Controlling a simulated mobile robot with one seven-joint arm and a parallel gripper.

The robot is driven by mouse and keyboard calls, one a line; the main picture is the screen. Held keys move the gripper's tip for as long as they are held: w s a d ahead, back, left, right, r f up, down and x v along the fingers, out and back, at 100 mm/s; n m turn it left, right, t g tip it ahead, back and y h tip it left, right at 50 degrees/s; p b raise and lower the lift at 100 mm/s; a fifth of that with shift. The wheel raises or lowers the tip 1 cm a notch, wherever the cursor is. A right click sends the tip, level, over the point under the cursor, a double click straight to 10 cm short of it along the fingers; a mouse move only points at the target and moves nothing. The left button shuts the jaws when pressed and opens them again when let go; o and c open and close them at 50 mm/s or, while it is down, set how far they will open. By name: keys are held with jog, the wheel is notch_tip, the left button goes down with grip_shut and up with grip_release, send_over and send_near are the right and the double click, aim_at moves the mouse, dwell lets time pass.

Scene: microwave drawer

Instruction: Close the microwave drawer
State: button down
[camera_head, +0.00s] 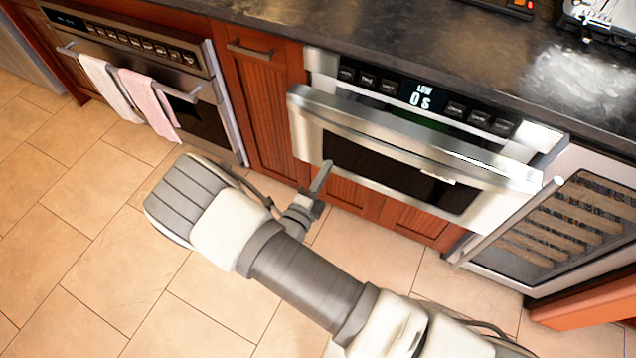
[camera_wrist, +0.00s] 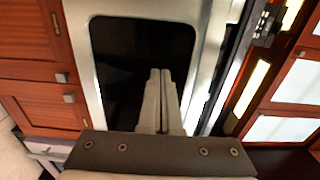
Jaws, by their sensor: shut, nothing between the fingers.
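The microwave drawer (camera_head: 395,172) has a steel front with a dark window and a wide bar handle along its top. Its front stands out from the control panel (camera_head: 425,95), with a gap behind the handle, so it is partly open. My gripper (camera_head: 323,170) is shut and empty, in front of the drawer's lower left part. In the wrist view, the two fingers (camera_wrist: 160,75) are together and point at the dark window of the drawer front (camera_wrist: 117,70). I cannot tell whether the tips touch it.
An oven (camera_head: 150,70) with two towels on its handle is at the left. A wooden cabinet (camera_head: 262,110) stands between oven and microwave. A wine cooler (camera_head: 560,225) is at the right. A dark counter (camera_head: 400,35) runs above. The tiled floor (camera_head: 70,230) is clear.

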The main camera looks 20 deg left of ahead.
aim_at(342, 142)
jog(key=w+b, duration=0.1)
jog(key=w, duration=0.6)
jog(key=shift+d, duration=0.15)
jog(key=w+b, duration=0.1)
jog(key=w, duration=0.8)
jog(key=shift+w+d+r, duration=0.15)
jog(key=shift+w, duration=0.15)
